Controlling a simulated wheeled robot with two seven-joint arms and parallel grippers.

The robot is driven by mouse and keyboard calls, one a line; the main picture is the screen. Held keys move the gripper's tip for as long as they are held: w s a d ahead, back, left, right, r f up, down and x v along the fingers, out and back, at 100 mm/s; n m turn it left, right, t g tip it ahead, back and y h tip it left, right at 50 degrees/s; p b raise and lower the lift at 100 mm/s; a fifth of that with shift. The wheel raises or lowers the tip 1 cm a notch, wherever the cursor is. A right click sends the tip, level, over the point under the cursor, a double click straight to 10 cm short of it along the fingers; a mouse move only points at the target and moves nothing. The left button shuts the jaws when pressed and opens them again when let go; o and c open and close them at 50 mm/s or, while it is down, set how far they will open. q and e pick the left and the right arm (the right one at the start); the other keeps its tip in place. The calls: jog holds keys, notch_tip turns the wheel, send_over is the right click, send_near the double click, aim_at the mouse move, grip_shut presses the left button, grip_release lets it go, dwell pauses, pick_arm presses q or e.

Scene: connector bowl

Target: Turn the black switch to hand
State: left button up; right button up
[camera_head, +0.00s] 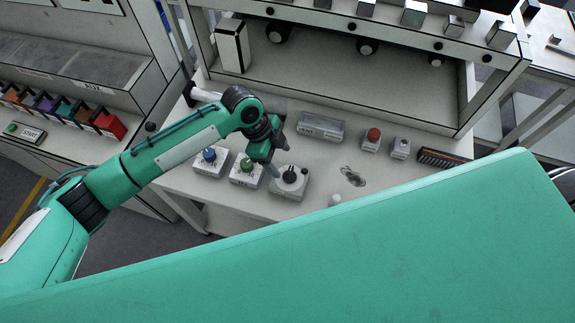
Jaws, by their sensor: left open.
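The black switch (290,171) is a dark rotary knob on top of a small light-grey box, standing on the grey worktop near the middle of the view. Its labels are too small to read. My left arm comes in from the left. Its gripper (268,158) is open, just to the left of the knob and above the box's back left edge. I cannot tell whether a finger touches the knob. My right gripper is not in view.
A green button box (246,171) and a blue button box (208,160) stand to the left of the switch. A red button box (371,138) stands at the back right. A small white cylinder (335,199) is to the right. A large teal surface covers the front.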

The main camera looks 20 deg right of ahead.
aim_at(289, 172)
pick_arm(q)
jog(key=p+x, duration=0.1)
jog(key=x, duration=0.5)
jog(key=shift+f, duration=0.3)
jog(key=c, duration=1)
